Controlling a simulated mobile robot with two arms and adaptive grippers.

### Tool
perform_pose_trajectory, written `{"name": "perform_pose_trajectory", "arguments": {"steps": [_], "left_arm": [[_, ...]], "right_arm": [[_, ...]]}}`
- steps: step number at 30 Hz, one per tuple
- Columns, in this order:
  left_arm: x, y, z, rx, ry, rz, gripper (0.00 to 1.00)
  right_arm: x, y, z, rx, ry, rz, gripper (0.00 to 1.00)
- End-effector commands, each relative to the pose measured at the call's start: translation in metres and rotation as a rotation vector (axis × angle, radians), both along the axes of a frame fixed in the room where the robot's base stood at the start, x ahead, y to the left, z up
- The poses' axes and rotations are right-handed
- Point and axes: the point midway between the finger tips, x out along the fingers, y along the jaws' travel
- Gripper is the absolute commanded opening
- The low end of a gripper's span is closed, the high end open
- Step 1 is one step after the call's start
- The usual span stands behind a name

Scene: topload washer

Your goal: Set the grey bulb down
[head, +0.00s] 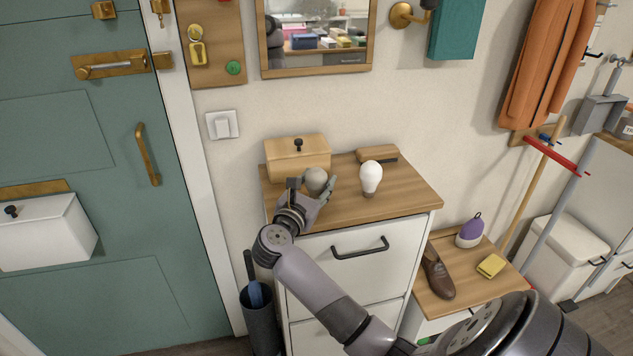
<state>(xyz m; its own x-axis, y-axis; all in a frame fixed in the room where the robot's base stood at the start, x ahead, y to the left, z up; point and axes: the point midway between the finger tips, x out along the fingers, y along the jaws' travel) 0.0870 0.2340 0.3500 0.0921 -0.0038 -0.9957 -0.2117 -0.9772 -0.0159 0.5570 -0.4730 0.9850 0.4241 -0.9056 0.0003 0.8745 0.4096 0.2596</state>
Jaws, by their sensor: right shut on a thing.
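The grey bulb (316,178) shows in the head view over the left part of the wooden cabinet top (408,196). My right gripper (316,189) is shut on it, and the fingers and wrist hide its lower part. I cannot tell whether the bulb touches the cabinet top. A white bulb (371,177) stands upright on the cabinet top, to the right of my gripper and apart from it. My left gripper is out of view.
A wooden box (297,156) with a dark knob stands behind my gripper. A wooden brush-like block (377,155) lies at the back by the wall. The right front of the cabinet top is clear. A lower shelf (449,303) holds a brown shoe (437,274).

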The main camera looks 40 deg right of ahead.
Motion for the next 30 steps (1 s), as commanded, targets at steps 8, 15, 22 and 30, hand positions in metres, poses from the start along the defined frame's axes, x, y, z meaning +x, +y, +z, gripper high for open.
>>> {"name": "perform_pose_trajectory", "arguments": {"steps": [8,15,22,30], "left_arm": [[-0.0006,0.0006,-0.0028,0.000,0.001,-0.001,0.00],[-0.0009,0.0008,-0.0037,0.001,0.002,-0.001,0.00],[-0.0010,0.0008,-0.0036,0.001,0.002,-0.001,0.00],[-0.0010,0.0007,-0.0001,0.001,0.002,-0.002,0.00]], "right_arm": [[0.0001,0.0003,-0.0020,0.000,-0.001,0.001,0.07],[0.0003,0.0002,-0.0025,0.000,-0.001,0.001,0.53],[0.0002,0.0002,-0.0024,0.000,-0.001,0.001,0.62],[0.0001,0.0000,0.0012,-0.001,-0.001,0.001,0.62]]}}
